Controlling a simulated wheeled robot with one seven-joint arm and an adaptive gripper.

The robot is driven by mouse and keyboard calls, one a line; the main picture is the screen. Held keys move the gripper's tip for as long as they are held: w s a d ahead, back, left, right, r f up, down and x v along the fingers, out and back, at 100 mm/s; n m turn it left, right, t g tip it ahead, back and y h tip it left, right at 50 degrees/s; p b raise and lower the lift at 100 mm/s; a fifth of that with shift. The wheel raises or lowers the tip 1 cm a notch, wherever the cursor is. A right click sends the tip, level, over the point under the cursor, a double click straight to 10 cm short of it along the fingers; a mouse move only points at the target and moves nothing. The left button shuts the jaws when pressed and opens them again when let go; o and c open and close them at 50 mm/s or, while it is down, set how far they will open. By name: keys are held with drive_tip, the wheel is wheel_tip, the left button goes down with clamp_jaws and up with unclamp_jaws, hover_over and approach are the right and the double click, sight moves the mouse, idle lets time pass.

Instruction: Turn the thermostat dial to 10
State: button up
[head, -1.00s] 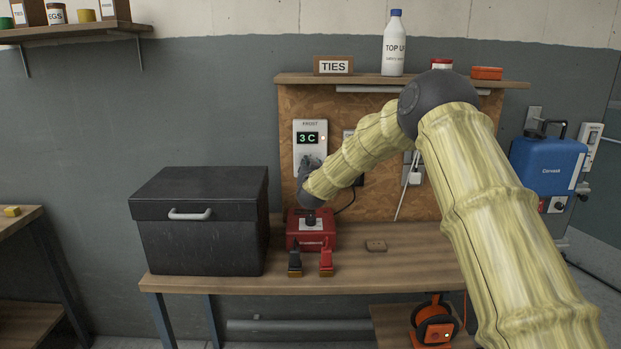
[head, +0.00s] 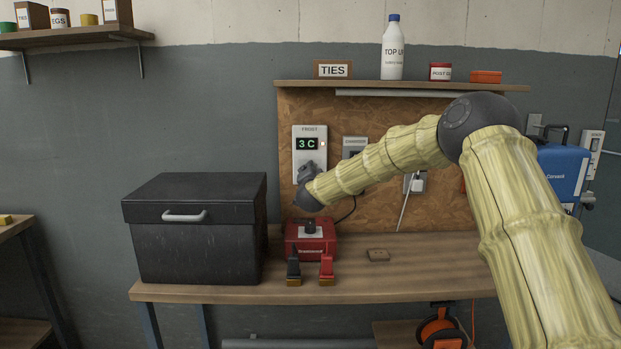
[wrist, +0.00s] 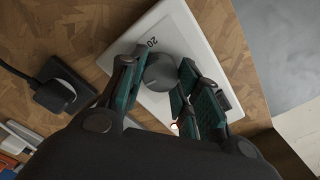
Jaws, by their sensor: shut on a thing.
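The thermostat (head: 309,131) is a white wall panel marked FROST, and its green display reads 3 C. In the wrist view the panel (wrist: 200,50) shows tilted, with a 20 mark near its dial (wrist: 162,72). The dark round dial sits between the fingers of my gripper (wrist: 158,82), which is shut on it. In the head view my gripper (head: 309,172) covers the lower part of the panel and hides the dial. The dial's pointer position cannot be made out.
A red box with a black knob (head: 310,238) and two clamps stands on the bench (head: 400,270) below. A black lidded box (head: 195,240) stands at left. A CHARGER switch plate (head: 355,148) is right of the thermostat. A shelf (head: 300,84) overhangs above.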

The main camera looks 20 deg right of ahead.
drive_tip(key=shift+f, duration=0.1)
idle(0.3)
drive_tip(key=o, duration=1)
drive_tip(key=v, duration=1.2)
